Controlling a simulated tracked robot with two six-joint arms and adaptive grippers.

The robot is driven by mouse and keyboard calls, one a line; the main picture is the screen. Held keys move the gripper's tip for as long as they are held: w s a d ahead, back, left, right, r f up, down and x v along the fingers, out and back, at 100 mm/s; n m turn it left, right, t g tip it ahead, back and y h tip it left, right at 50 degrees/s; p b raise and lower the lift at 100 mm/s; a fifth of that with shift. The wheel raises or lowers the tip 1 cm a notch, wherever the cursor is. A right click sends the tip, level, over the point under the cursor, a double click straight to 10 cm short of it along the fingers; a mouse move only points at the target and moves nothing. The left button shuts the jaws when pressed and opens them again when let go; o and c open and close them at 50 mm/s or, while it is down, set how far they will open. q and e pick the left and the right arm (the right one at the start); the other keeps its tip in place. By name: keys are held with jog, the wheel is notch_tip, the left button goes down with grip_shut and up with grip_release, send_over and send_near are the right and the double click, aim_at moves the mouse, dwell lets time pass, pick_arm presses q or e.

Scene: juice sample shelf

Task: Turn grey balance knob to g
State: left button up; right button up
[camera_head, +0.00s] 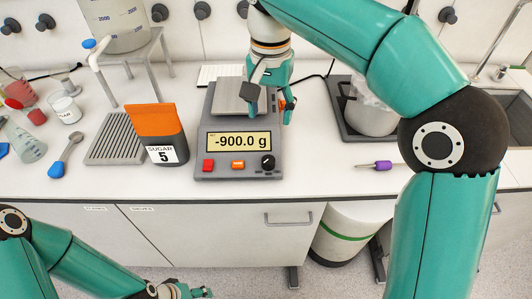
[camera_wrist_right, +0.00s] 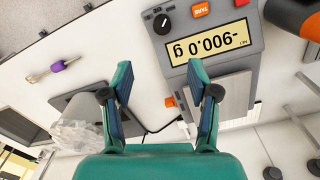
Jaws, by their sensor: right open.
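The grey balance (camera_head: 240,148) stands on the white bench, its display reading -900.0 g. Its round black knob (camera_head: 268,162) with a white mark is at the front right corner. The knob also shows at the top of the right wrist view (camera_wrist_right: 162,23); I cannot read its setting. My right gripper (camera_head: 270,112) is open and empty, pointing down over the balance's right side, behind the knob. Its two fingers stand apart in the right wrist view (camera_wrist_right: 160,70), with the knob ahead, clear of them. My left gripper (camera_head: 190,292) is at the bottom, low before the bench; its jaws are unclear.
A red button (camera_head: 208,164) and an orange button (camera_head: 238,165) sit left of the knob. An orange-topped sugar packet (camera_head: 157,133) stands left of the balance. A purple-handled tool (camera_head: 382,165) lies to the right. The bench before the balance is clear.

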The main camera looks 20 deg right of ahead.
aim_at(268, 159)
notch_tip(268, 159, down, 15)
jog(key=shift+w+a+f+b, duration=0.1)
jog(key=shift+a+f+b, duration=0.1)
jog(key=shift+b, duration=0.4)
grip_shut()
